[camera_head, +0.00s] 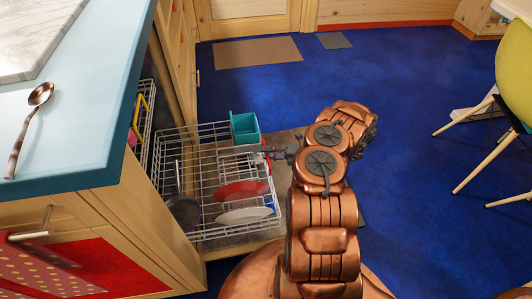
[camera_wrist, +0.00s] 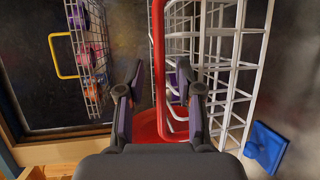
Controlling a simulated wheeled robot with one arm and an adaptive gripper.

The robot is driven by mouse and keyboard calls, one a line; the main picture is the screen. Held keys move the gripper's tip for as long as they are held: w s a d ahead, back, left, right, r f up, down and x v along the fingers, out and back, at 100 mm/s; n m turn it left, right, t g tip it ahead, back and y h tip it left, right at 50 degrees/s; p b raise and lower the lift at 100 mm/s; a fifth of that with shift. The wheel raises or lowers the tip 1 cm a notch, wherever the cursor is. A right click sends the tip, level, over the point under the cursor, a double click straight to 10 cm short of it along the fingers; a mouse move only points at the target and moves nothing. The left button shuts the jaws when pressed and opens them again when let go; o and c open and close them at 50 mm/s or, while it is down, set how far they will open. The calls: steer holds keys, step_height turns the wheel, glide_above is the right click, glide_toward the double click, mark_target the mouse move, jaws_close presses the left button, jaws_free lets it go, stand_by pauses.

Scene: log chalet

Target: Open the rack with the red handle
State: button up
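The white wire lower rack (camera_head: 205,150) is out of the dishwasher, over the lowered door. Its red handle (camera_head: 266,157) is at the rack's right side, partly hidden by my gripper (camera_head: 284,153). In the wrist view, the red handle (camera_wrist: 158,60) is a loop on the white rack wires (camera_wrist: 230,75). One bar of it shows between the two fingers of my gripper (camera_wrist: 160,75). The fingers are apart, with gaps beside the bar; contact is not clear.
The rack holds a teal container (camera_head: 245,127), a red plate (camera_head: 242,190), a white plate (camera_head: 245,214) and a dark pan (camera_head: 184,210). An upper rack with a yellow handle (camera_head: 141,110) sits further in. Blue floor (camera_head: 410,170) is free at right; a green chair (camera_head: 515,75) stands there.

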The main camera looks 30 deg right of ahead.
steer(key=v, duration=1.1)
steer(key=shift+r, duration=0.1)
steer(key=w+a+r+n+g+y+p, duration=0.1)
steer(key=w+a+r+n+p, duration=0.1)
steer(key=w+a+r+n, duration=0.3)
steer(key=a+r+n+g+y+p, duration=0.1)
steer(key=a+r+g+p, duration=0.1)
steer(key=r, duration=0.5)
steer(key=s+a+r+n+g+p, duration=0.2)
steer(key=a+r+n+g+p, duration=0.3)
steer(key=a+r+n, duration=0.55)
steer(key=s+a+r+n+g+p, duration=0.1)
steer(key=a+r+n+g+p, duration=0.35)
steer(key=a+r, duration=0.95)
steer(key=s+a+r+n+g+h+p, duration=0.1)
steer(key=s+a+r+n+h+p, duration=0.25)
steer(key=s+r+n, duration=0.35)
steer(key=s+a+r+n+g+h+p, duration=0.2)
steer(key=s+r+n+p, duration=0.3)
steer(key=r, duration=0.5)
steer(key=s+d+r+n+t+h+p, duration=0.1)
steer(key=s+d+r+n+h+p, duration=0.2)
steer(key=s, duration=0.5)
steer(key=s+d+r+n+t+h+p, duration=0.1)
steer(key=s+d+r+n+h+p, duration=0.2)
steer(key=s+r+n, duration=0.4)
steer(key=s+n+h+p, duration=0.1)
steer(key=s+p, duration=0.1)
steer(key=shift+r+h+p, duration=0.35)
steer(key=shift+r, duration=0.05)
